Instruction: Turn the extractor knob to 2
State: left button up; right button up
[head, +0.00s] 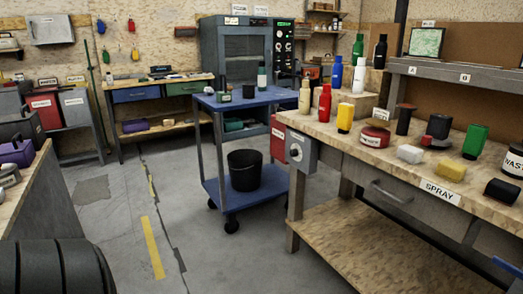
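A grey control box (302,158) is fixed to the near left end of the wooden workbench on the right. On its face is a round, pale knob (295,152), likely the extractor knob. Its markings and pointer are too small to read, so I cannot tell its setting. Neither of my grippers is in view, and nothing touches the knob.
A blue trolley (247,101) with a black bucket (244,170) stands just left of the box. The workbench (400,165) holds spray bottles and cans. A black grooved object (55,268) is at the lower left. The floor (215,255) between is clear.

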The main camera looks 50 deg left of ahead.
aim_at(293, 153)
jog(key=u, duration=1.2)
jog(key=j+z, duration=0.15)
jog(key=j, duration=0.3)
